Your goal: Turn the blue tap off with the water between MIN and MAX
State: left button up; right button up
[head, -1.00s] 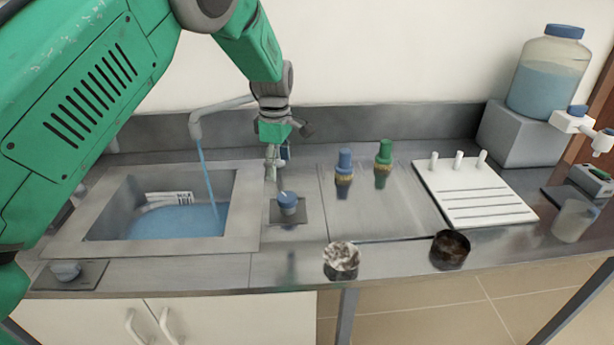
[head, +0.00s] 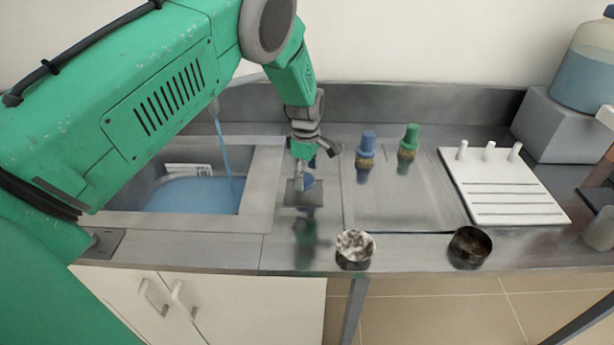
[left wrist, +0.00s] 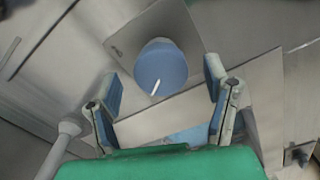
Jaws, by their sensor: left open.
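The blue tap knob (head: 308,182) sits on a dark square plate on the counter, right of the sink (head: 259,190). In the left wrist view the round knob (left wrist: 160,68) with a white pointer mark shows between the fingertips. My left gripper (left wrist: 162,77) is open around it, with gaps on both sides; it also shows above the knob in the head view (head: 303,170). A blue water stream (head: 223,150) falls into the sink. The blue water (head: 190,197) lies near the lower edge of a white label (head: 189,169); its marks are too small to read.
A carboy (head: 588,70) stands on a grey block. My left arm hides part of the sink.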

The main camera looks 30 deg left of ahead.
pick_arm(q)
jog(key=shift+a+f, duration=0.4)
jog(key=shift+f, duration=0.4)
jog(key=shift+a+f, duration=0.25)
jog(key=shift+a, duration=0.05)
jog(key=shift+d+r, duration=0.2)
jog(key=shift+d, duration=0.15)
jog(key=c, duration=1)
jog(key=shift+d, duration=0.15)
jog(key=shift+c, duration=0.8)
pick_arm(e)
jog(key=shift+a+r, duration=0.15)
jog(key=shift+a, duration=0.15)
